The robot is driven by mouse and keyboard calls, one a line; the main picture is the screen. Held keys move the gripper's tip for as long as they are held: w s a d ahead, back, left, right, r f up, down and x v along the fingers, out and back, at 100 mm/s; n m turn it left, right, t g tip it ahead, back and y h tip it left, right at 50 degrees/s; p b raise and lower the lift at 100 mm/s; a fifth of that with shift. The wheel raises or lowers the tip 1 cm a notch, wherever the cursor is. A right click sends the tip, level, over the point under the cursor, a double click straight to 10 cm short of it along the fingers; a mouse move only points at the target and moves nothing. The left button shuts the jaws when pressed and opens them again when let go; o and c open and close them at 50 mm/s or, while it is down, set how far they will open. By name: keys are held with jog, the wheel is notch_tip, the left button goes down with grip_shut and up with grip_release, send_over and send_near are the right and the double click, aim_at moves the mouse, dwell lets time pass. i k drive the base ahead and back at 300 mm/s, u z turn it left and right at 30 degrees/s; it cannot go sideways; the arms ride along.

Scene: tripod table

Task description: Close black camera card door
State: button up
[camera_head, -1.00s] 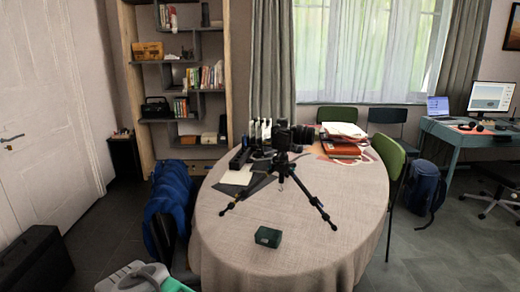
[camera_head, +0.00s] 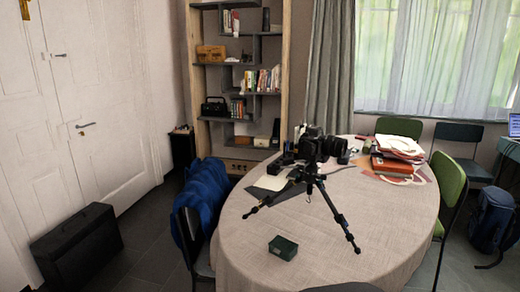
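The black camera (camera_head: 316,144) is mounted on a black tripod (camera_head: 309,180) that stands with spread legs on the round table (camera_head: 235,228). Its lens points to the right. The card door is too small and dark to make out, so I cannot tell whether it is open or shut. My gripper is not in view.
A dark green box (camera_head: 283,247) sits near the table's front. Papers and a red folder (camera_head: 392,166) lie at the back right. A chair with a blue jacket (camera_head: 203,188) stands at the left, a green chair (camera_head: 449,179) at the right. A black case (camera_head: 76,245) is on the floor.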

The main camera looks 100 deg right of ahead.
aim_at(310, 148)
jog(key=u, duration=0.15)
jog(key=k, duration=1.05)
jog(key=z, duration=1.6)
